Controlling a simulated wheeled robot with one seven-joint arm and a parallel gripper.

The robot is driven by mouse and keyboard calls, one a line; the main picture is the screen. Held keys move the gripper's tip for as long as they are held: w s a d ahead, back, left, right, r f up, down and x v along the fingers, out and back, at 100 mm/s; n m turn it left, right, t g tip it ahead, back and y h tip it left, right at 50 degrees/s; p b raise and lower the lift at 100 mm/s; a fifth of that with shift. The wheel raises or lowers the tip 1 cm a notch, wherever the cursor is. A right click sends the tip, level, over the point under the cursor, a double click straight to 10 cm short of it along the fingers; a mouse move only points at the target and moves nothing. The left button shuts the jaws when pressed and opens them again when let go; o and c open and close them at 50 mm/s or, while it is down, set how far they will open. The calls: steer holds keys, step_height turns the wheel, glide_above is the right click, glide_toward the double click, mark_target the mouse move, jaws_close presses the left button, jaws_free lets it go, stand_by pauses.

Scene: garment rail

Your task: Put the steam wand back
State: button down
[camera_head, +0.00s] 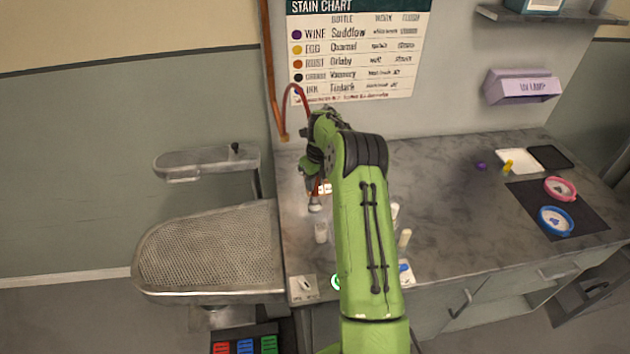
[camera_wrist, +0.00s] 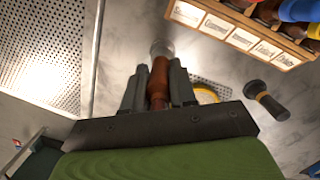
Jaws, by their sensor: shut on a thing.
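The steam wand has a brown handle (camera_wrist: 159,76) and a pale round metal head (camera_wrist: 161,47) in the wrist view. My gripper (camera_wrist: 158,68) is shut on the handle, with one finger on each side. In the head view my gripper (camera_head: 313,168) is above the left end of the grey worktop, and the wand's metal head (camera_head: 314,203) shows below it. A red hose (camera_head: 298,88) arches from the copper pipe (camera_head: 272,80) on the wall to behind my gripper. My arm hides part of the worktop. I cannot make out the wand's holder.
A perforated ironing board (camera_head: 210,250) and a smaller sleeve board (camera_head: 205,160) stand left. In the wrist view a labelled wooden bottle rack (camera_wrist: 240,30) is at upper right, and a dark-handled tool (camera_wrist: 267,100) lies near it. The right worktop (camera_head: 440,180) has free room.

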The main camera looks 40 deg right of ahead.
steer(key=shift+f, duration=0.15)
steer(key=shift+d+f, duration=0.1)
steer(key=shift+f, duration=0.05)
stand_by(0.4)
steer(key=shift+f+b, duration=0.15)
steer(key=shift+b, duration=0.15)
steer(key=shift+f+b, duration=0.4)
steer(key=shift+f, duration=0.1)
steer(key=shift+f, duration=0.25)
stand_by(0.4)
